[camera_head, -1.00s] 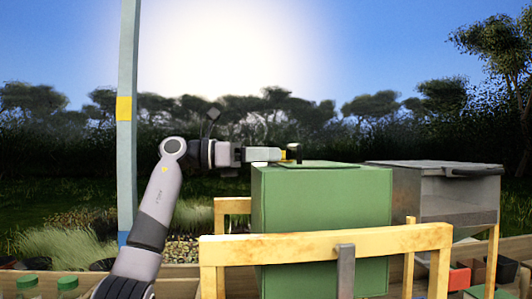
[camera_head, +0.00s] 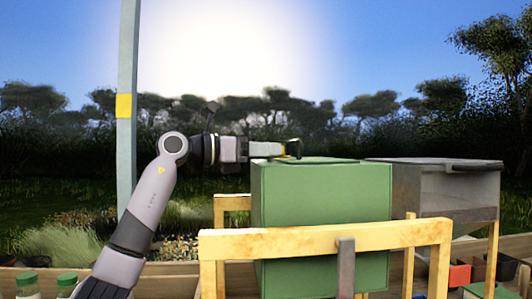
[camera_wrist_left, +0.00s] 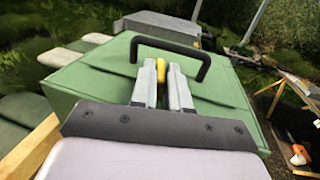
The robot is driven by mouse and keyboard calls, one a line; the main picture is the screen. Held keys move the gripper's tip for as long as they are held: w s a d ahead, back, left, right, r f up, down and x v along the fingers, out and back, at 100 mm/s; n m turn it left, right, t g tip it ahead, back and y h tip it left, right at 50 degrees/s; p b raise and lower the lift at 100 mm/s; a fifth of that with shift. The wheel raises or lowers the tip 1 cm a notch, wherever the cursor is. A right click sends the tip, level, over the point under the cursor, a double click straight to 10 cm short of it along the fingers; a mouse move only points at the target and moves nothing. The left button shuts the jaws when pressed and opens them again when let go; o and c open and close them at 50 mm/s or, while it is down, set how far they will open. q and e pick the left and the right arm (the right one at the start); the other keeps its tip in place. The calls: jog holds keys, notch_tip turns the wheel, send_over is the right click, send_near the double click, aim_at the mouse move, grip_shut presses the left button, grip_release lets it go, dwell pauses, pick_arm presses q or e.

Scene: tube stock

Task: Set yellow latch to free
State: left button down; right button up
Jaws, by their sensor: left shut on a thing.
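A green box (camera_head: 320,199) with a lid flap and a black loop handle (camera_head: 294,148) on top stands behind a wooden rail. In the left wrist view, the handle (camera_wrist_left: 196,47) arches just beyond my fingertips. The yellow latch (camera_wrist_left: 160,67) shows between the two fingers, close to the handle. My left gripper (camera_head: 272,150) reaches in from the left over the top of the box. In the left wrist view, the gripper (camera_wrist_left: 165,75) is shut on the yellow latch, and the fingers partly hide it. My right gripper is not in view.
A yellow wooden rail (camera_head: 325,242) crosses in front of the box. A grey metal box (camera_head: 445,190) stands close at its right. A pale post (camera_head: 128,70) with a yellow band rises at the left. Jars with green lids (camera_head: 27,280) are at the lower left.

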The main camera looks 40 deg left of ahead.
pick_arm(q)
jog(key=shift+f+n+y, duration=0.15)
jog(key=shift+n+y, duration=0.15)
jog(key=shift+y, duration=0.1)
jog(key=c, duration=1.2)
grip_release()
notch_tip(320, 180, up, 20)
jog(key=p, duration=0.4)
jog(key=shift+p, duration=0.3)
